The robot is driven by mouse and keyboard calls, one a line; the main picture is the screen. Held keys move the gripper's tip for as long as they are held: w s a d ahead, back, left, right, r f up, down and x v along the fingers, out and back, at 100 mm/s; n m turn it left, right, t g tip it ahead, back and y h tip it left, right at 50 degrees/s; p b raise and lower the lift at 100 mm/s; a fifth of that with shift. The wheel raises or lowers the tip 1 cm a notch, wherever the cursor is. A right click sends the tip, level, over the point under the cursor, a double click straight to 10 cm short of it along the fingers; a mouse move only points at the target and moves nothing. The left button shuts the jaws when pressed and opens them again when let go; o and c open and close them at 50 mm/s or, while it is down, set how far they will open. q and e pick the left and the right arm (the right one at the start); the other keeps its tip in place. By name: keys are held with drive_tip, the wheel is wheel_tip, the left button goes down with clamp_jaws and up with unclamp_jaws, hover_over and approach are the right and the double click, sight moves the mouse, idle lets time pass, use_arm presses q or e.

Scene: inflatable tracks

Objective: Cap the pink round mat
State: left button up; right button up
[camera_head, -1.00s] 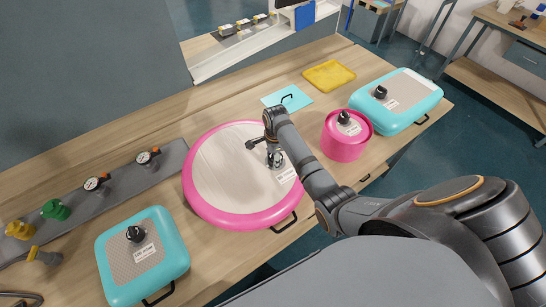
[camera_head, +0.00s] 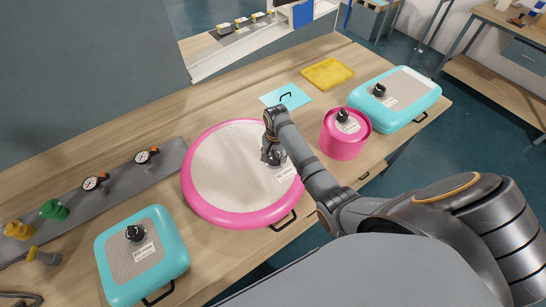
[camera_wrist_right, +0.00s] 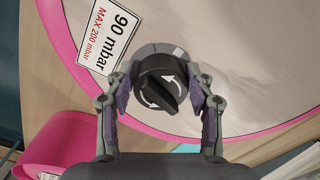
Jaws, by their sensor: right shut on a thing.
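The pink round mat (camera_head: 240,215) lies on the bench, pink at the rim with a pale top. In the right wrist view its pink edge and pale top (camera_wrist_right: 250,70) surround a black cap (camera_wrist_right: 158,82) with white arrows, on a grey round valve base (camera_wrist_right: 170,50). A white label (camera_wrist_right: 108,35) reading 90 mbar, MAX 200 mbar is beside it. My right gripper (camera_head: 273,158) points down at the mat's valve, its fingers closed on both sides of the cap. In the head view the gripper mostly hides the cap. My left gripper is not in view.
A teal square mat (camera_head: 172,245) lies at the near left, a pink drum (camera_head: 343,148) and another teal mat (camera_head: 420,100) at the right. Behind are a teal sheet (camera_head: 275,97) and a yellow tray (camera_head: 325,75). A grey rail (camera_head: 120,188) holds gauges and fittings.

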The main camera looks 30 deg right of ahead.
drive_tip(key=o, duration=1.1)
drive_tip(key=shift+c, duration=0.2)
drive_tip(key=shift+r, duration=0.1)
wheel_tip(320, 180, up, 12)
drive_tip(key=shift+d, duration=0.2)
drive_tip(key=shift+s+f, duration=0.2)
